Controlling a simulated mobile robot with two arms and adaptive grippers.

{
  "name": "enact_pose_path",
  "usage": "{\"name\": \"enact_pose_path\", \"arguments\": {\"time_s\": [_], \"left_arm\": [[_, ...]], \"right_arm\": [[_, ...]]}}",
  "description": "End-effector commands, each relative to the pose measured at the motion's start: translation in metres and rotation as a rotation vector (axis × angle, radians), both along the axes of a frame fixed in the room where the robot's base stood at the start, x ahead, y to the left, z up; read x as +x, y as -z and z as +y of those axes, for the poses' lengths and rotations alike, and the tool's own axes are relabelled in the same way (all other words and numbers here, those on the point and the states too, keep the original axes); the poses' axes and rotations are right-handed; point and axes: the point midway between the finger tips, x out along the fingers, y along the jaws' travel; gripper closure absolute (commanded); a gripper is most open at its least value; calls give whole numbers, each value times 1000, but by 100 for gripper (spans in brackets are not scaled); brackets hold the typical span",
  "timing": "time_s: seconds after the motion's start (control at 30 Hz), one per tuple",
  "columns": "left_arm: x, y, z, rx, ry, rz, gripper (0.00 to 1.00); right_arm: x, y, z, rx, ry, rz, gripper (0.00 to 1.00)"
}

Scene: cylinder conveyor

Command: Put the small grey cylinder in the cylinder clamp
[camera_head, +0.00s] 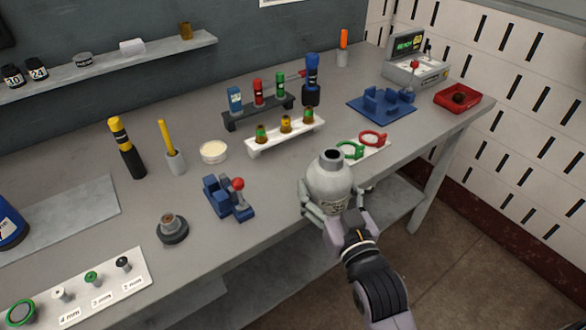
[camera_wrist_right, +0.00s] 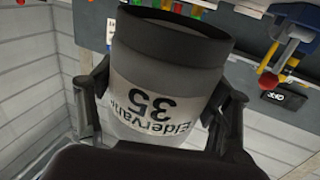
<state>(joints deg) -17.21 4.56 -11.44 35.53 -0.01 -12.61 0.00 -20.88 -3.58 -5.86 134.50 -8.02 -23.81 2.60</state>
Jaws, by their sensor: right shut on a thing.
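The small grey cylinder (camera_head: 329,180), a rounded grey canister with a dark open neck and a label, is between the fingers of my right gripper (camera_head: 335,203). It is held upright at the table's front edge. In the right wrist view the grey cylinder (camera_wrist_right: 167,60) fills the middle, its label reading "35", with a finger of the gripper (camera_wrist_right: 158,98) on each side. A blue clamp (camera_head: 221,195) with a red ball on its lever stands on the table, left of the gripper and apart from it. This clamp (camera_wrist_right: 288,57) also shows at right in the wrist view. My left gripper is out of view.
The grey table (camera_head: 280,215) is clear between the clamp and the held cylinder. A dark round part (camera_head: 172,230) lies left of the clamp. A white rack (camera_head: 285,136) stands behind, and green and red rings (camera_head: 372,139) lie beyond the gripper. A blue base (camera_head: 381,106) is farther back.

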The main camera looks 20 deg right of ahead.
Motion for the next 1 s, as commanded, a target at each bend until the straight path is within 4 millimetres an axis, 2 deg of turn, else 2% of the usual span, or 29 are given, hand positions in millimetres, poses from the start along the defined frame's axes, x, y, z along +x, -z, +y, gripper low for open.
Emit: {"name": "enact_pose_path", "arguments": {"time_s": [0.03, 0.3, 0.5, 0.73, 1.0], "left_arm": [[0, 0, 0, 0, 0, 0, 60], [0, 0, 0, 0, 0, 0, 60], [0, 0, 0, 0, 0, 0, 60], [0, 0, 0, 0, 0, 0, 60], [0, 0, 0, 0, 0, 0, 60]], "right_arm": [[12, -15, 1, 2, -9, -21, 89], [73, -73, 11, 13, -69, -25, 89], [102, -118, 16, 3, -108, -18, 89], [117, -150, 19, -9, -131, -12, 89], [119, -156, 19, -12, -136, -9, 89]]}}
